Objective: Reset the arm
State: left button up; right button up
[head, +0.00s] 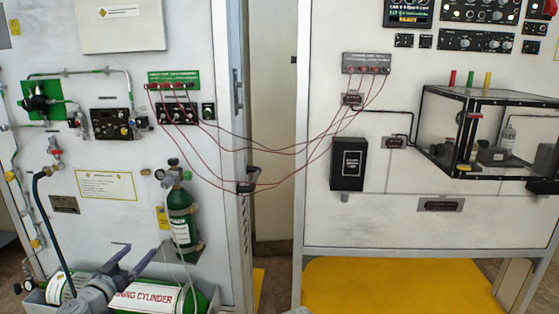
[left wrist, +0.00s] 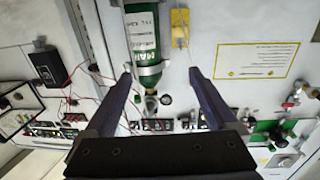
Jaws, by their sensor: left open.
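My left gripper (head: 145,246) is low at the left in the head view, in front of the left panel, with its two fingers spread. In the left wrist view the open fingers (left wrist: 159,73) have nothing held between them. A small green cylinder (head: 181,214) with a gauge and valve on top is fixed upright to the panel, beyond the fingertips. It also shows in the left wrist view (left wrist: 141,30), upside down, beyond the gap between the fingers. I cannot tell the exact distance. My right gripper is not in view.
A large lying green and white cylinder (head: 165,298) is below my left arm. Red cables (head: 262,184) hang between the left panel and right panel. A clear black-framed box (head: 490,135) juts out at the right. A yellow surface (head: 390,287) lies below the right panel.

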pick_arm(q)
jog(key=s+d+f+m+g+h+p, duration=0.1)
jog(key=s+d+g+p, duration=0.25)
jog(key=d, duration=0.65)
jog(key=s+d+f+m+g+h+p, duration=0.2)
jog(key=d+g+p, duration=0.25)
jog(key=d, duration=0.55)
jog(key=s+d+f+m+g+h+p, duration=0.1)
jog(key=s+d+g+p, duration=0.2)
jog(key=d, duration=0.8)
jog(key=s+d+r+n+g+y+p, duration=0.1)
jog(key=s+d+g+y+p, duration=0.2)
jog(key=s+g+y+p, duration=0.4)
jog(key=shift+s+n+y, duration=0.4)
jog(key=shift+s+y, duration=0.2)
jog(key=shift+s, duration=2.55)
